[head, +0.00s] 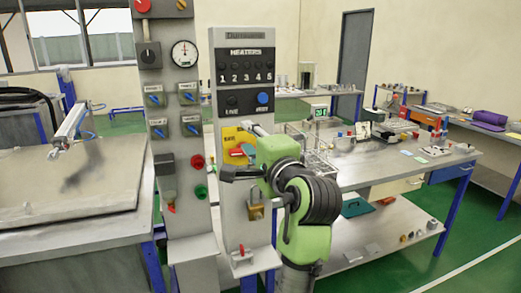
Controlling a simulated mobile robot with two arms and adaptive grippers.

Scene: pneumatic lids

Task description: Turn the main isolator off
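The main isolator is a yellow plate (231,134) with a red handle (237,152), low on the grey heater panel in the middle of the head view. A brass padlock (256,213) hangs on the panel below the isolator. My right gripper is not in view.
Left of the isolator stands another grey panel with a gauge (184,54), blue-handled switches (188,92) and red (197,161) and green (201,191) buttons. A red-handled valve (242,252) is near the panel's foot. A workbench (400,170) with clutter stands to the right.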

